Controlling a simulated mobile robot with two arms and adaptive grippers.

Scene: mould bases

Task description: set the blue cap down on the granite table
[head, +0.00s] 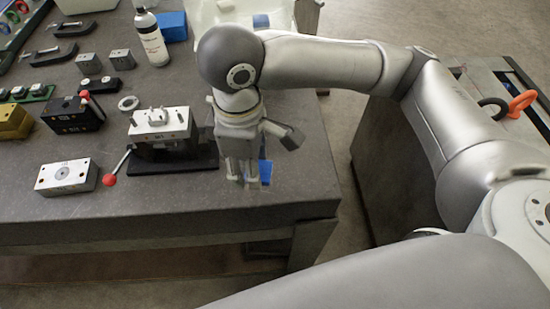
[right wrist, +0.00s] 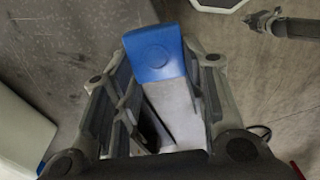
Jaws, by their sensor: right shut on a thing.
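The blue cap (right wrist: 155,52) is between the fingers of my right gripper (right wrist: 163,75) in the right wrist view. A pale grey body (right wrist: 175,112) shows behind its blue face. In the head view my right gripper (head: 245,180) points down near the right edge of the granite table (head: 200,208), and part of the blue cap (head: 266,172) shows beside its fingers. The gripper is shut on it. I cannot tell whether the cap touches the table top. The table's dark surface also shows in the right wrist view (right wrist: 70,40). My left gripper is out of view.
A clamp fixture (head: 162,128) with a red-knobbed lever stands just left of my right gripper. A light steel block (head: 66,176) lies further left. A white bottle (head: 151,38) and a blue block (head: 172,26) stand at the back. The table's front strip is clear.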

